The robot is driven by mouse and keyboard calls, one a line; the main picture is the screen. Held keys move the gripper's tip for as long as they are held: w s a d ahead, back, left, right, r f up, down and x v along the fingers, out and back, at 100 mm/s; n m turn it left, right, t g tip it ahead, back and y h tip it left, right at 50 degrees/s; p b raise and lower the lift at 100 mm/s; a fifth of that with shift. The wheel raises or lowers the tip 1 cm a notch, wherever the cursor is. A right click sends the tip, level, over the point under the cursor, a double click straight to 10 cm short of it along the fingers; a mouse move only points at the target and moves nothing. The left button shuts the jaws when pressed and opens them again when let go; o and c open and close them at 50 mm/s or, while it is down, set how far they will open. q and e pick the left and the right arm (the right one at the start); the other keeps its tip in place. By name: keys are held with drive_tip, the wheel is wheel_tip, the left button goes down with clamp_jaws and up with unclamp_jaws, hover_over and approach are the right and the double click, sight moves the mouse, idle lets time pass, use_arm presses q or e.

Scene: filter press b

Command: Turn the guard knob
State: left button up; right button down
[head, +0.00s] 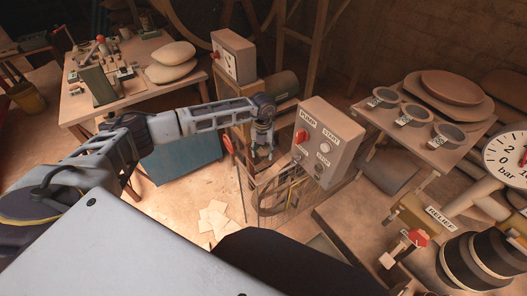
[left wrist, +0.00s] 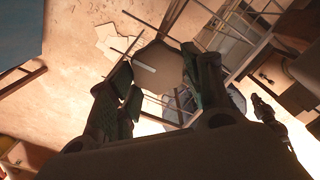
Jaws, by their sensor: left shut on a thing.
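My left gripper (head: 262,150) reaches down from the left over the top of the wire guard (head: 286,200), beside the pump control box (head: 328,140). In the left wrist view its two dark fingers (left wrist: 158,88) stand either side of a pale, many-sided knob (left wrist: 160,62) with a light bar across it. The gripper is shut on this knob, which I take to be the guard knob. In the head view the gripper hides the knob. My right gripper is in neither view.
The pump box carries a red button (head: 301,136) and START and STOP labels. A red-handled relief valve (head: 418,238) and a pressure gauge (head: 510,158) stand at the right. Tables with bowls (head: 445,95) and sacks (head: 170,58) stand behind. Papers (head: 213,216) lie on the floor.

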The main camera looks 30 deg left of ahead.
use_arm(q)
drive_tip(key=shift+m, duration=0.7)
drive_tip(key=shift+a+m, duration=0.1)
drive_tip(key=shift+m, duration=0.3)
drive_tip(key=m+b, duration=0.1)
drive_tip(key=m, duration=0.3)
drive_tip(key=shift+a+m+b, duration=0.15)
drive_tip(key=shift+m+b, duration=0.45)
drive_tip(key=shift+m, duration=0.8)
drive_tip(key=m, duration=0.1)
drive_tip(key=m+b, duration=0.1)
drive_tip(key=m, duration=0.1)
drive_tip(key=shift+w+a+m, duration=0.15)
drive_tip(key=shift+m, duration=0.85)
drive_tip(key=shift+w+m+b, duration=0.1)
drive_tip(key=shift+m+b, duration=0.5)
drive_tip(key=shift+m, duration=0.9)
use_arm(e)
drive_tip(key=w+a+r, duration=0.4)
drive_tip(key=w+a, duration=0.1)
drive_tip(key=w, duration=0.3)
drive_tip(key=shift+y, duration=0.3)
use_arm(q)
drive_tip(key=shift+a, duration=0.1)
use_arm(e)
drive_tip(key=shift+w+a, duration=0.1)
